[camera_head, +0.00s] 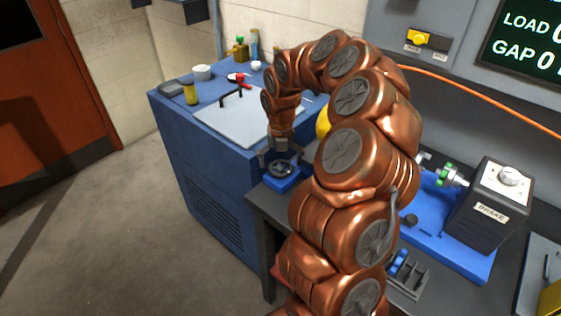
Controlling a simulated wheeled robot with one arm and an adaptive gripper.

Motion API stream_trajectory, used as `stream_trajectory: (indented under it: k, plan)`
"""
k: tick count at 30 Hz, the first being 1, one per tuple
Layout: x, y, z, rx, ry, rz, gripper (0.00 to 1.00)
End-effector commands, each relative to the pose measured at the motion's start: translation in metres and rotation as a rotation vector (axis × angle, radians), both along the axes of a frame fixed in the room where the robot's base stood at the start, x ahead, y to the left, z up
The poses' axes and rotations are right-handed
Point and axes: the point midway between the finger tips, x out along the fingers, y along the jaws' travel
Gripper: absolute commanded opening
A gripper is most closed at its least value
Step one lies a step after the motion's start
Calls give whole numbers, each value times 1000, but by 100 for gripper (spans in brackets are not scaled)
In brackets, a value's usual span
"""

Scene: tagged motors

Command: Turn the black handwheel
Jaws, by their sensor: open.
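The black handwheel (283,169) lies flat on a small blue block (285,184) at the corner of a dark bench, beside the blue cabinet. My gripper (280,160) points down right over the handwheel. Its fingers are spread, one toward each side of the wheel. I cannot tell whether they touch the rim. My copper-coloured arm arches over from the right and hides part of the bench behind it.
A blue cabinet (195,165) carries a pale plate (222,125), a yellow cup (190,93) and bottles. Right of my arm stand a black box marked BRAKE (490,212) on a blue base and a display (530,40). An orange cable (480,88) runs along the wall. Floor at left is clear.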

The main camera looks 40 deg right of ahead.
Motion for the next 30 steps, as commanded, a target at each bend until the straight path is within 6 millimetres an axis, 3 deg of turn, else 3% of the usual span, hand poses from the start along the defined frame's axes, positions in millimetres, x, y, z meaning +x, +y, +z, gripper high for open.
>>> stream_trajectory:
  k: [11, 24, 30]
  plan:
    - [1, 0, 8, 0, -2, -1, 100]
    - [1, 0, 85, -2, -3, 0, 100]
    - [1, 0, 110, -1, -2, -1, 100]
